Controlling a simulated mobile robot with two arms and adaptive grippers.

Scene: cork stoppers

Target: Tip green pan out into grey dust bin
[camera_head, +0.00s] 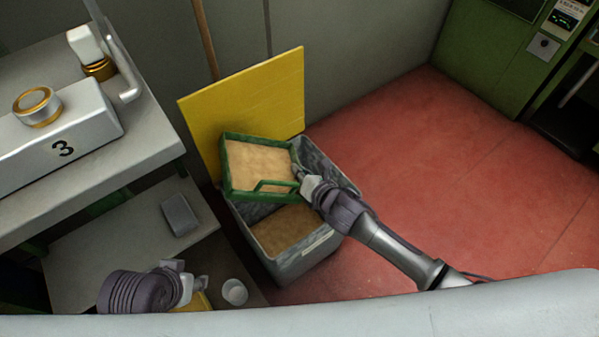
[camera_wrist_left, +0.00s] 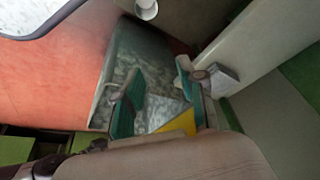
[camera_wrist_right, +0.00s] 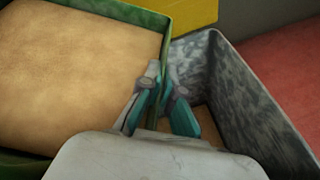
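The green pan (camera_head: 222,165), full of tan dust, is over the back-left part of the grey dust bin (camera_head: 338,172). It looks nearly level, and tan dust also shows inside the bin. My right gripper (camera_head: 303,180) is at the pan's right rim; in the right wrist view (camera_wrist_right: 160,108) its fingers close around the rim of the pan (camera_wrist_right: 150,16), with the bin wall (camera_wrist_right: 250,90) to the right. My left gripper (camera_head: 183,280) is low at the left in the head view. In the left wrist view (camera_wrist_left: 160,100) its fingers are apart with nothing between them.
A yellow board (camera_head: 200,120) leans on the wall behind the bin. A bench marked 3 (camera_head: 90,130) and a lower shelf (camera_head: 110,235) with a small grey block (camera_head: 180,214) stand left. A white cup (camera_head: 235,291) is near my left gripper. Red floor (camera_head: 430,180) at right is clear.

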